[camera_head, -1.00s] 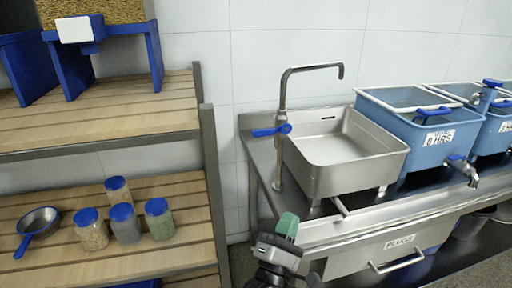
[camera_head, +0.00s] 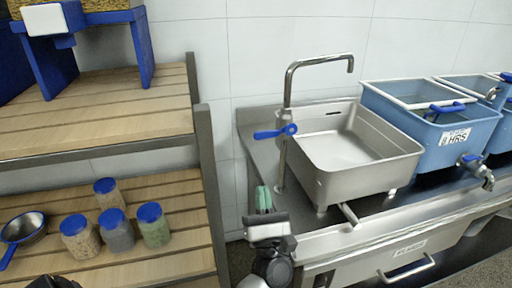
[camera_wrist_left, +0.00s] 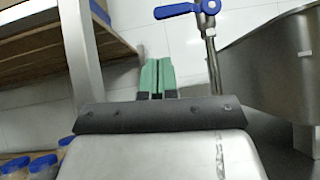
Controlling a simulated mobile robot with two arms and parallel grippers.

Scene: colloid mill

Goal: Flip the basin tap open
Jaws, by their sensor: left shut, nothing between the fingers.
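The basin tap (camera_head: 287,95) is a tall steel gooseneck on the counter, with a blue lever handle (camera_head: 272,133) on its column. The lever points left in the head view, and it also shows at the top of the left wrist view (camera_wrist_left: 176,10). The steel basin (camera_head: 355,178) stands right of the tap, with the spout over it. My left gripper (camera_head: 263,194), with green fingers, is below and left of the lever, apart from it. Its fingers are together and empty (camera_wrist_left: 157,74). My right gripper is not in view.
A wooden rack with a metal post (camera_head: 208,180) stands close on the left, holding several blue-lidded jars (camera_head: 117,232) and a pan (camera_head: 24,229). Blue tanks (camera_head: 425,135) stand right of the basin. A drawer handle (camera_head: 408,268) sticks out below the counter.

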